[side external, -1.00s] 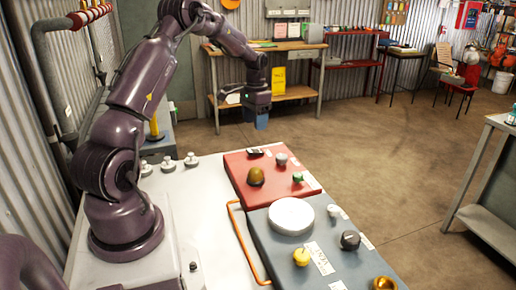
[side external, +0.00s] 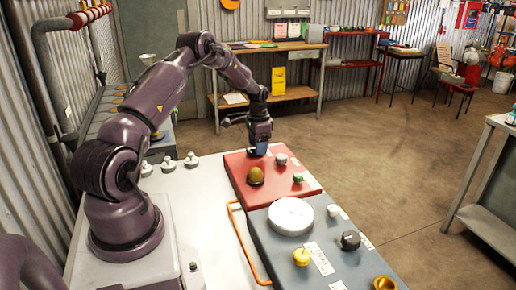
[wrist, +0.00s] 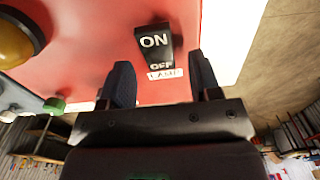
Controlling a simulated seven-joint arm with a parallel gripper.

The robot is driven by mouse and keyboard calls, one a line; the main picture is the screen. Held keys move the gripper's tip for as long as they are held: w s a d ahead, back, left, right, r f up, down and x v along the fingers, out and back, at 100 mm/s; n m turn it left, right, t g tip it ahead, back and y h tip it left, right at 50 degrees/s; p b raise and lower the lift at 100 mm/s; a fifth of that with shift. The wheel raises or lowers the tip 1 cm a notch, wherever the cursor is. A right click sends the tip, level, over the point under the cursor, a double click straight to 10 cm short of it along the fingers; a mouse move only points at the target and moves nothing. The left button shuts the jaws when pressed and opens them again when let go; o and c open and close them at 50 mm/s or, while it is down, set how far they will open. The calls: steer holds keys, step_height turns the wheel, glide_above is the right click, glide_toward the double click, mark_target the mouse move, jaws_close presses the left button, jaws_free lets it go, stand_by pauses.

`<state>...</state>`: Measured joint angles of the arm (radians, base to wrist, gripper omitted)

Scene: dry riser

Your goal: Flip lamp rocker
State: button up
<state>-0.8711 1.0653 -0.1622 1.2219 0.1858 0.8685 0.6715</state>
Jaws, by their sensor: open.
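The lamp rocker (wrist: 154,42) is a black switch marked ON and OFF, with a white LAMP label (wrist: 165,73) beside its OFF end. It sits on the red panel (wrist: 90,40); in the side view the red panel (side external: 235,168) is at the middle. My gripper (wrist: 162,82) is open and empty in the wrist view, its two dark fingers apart, with the rocker beyond and between them. In the side view my gripper (side external: 260,150) hangs at the far edge of the red panel and hides the rocker. I cannot tell whether the fingertips touch anything.
An amber dome (side external: 256,175), a grey knob (side external: 281,159) and a green knob (side external: 298,178) stand on the red panel. A grey panel (side external: 270,245) in front bears a white disc (side external: 291,216) and several knobs. An orange rail (side external: 238,232) runs along the left side.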

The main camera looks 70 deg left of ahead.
mark_target(253, 151)
steer(key=shift+f, duration=0.7)
steer(key=c, duration=0.9)
steer(key=shift+s+r+t, duration=0.1)
steer(key=shift+s+t, duration=0.05)
steer(key=shift+t, duration=0.65)
steer(key=o, duration=0.9)
steer(key=shift+r, duration=0.1)
step_height(253, 151, up, 13)
steer(key=s, duration=0.1)
steer(key=shift+s, duration=0.35)
